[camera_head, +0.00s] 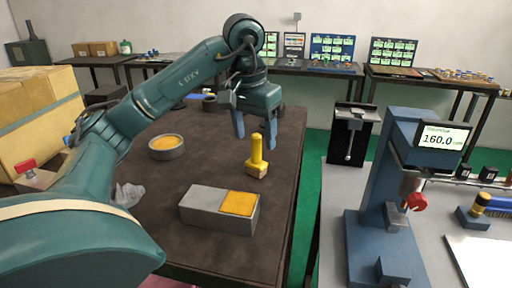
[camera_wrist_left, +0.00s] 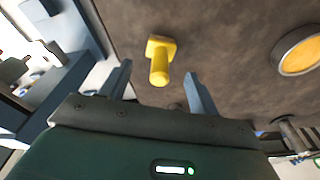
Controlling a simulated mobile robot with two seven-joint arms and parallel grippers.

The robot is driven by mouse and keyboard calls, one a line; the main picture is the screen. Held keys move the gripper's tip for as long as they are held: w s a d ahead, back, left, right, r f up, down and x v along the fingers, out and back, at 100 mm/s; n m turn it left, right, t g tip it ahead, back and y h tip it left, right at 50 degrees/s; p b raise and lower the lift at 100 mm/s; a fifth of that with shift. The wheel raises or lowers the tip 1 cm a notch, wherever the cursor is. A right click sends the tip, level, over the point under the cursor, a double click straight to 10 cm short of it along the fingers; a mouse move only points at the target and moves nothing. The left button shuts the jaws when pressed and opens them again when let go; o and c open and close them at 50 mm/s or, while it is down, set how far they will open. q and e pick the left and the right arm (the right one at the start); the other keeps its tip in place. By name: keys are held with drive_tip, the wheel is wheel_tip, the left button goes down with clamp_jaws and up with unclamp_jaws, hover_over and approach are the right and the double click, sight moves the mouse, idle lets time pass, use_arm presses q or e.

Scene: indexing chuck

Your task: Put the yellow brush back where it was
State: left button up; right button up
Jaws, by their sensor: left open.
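The yellow brush (camera_head: 257,158) stands upright on the dark table, just behind the grey block, with its handle up. My left gripper (camera_head: 255,128) is open and empty; in the head view its two fingers hang downward just beyond and above the brush handle. In the left wrist view the brush (camera_wrist_left: 160,62) shows ahead of the gap between the open fingers (camera_wrist_left: 158,72), with nothing held. Whether a finger touches the brush is not clear. The grey block (camera_head: 212,212) has a yellow square patch (camera_head: 238,204) on its right end. My right gripper is not in view.
A round grey dish with yellow filling (camera_head: 166,147) sits left of the brush. A blue device with a screen reading 160.0 (camera_head: 443,136) stands on the light bench at right. Cardboard boxes (camera_head: 40,110) are at left. The dark table (camera_head: 278,200) is bare right of the brush.

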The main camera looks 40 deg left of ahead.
use_arm(q)
wheel_tip(320, 180, up, 6)
drive_tip(key=s+p, duration=0.1)
drive_tip(key=p, duration=0.2)
drive_tip(key=shift+r, duration=0.15)
idle(0.3)
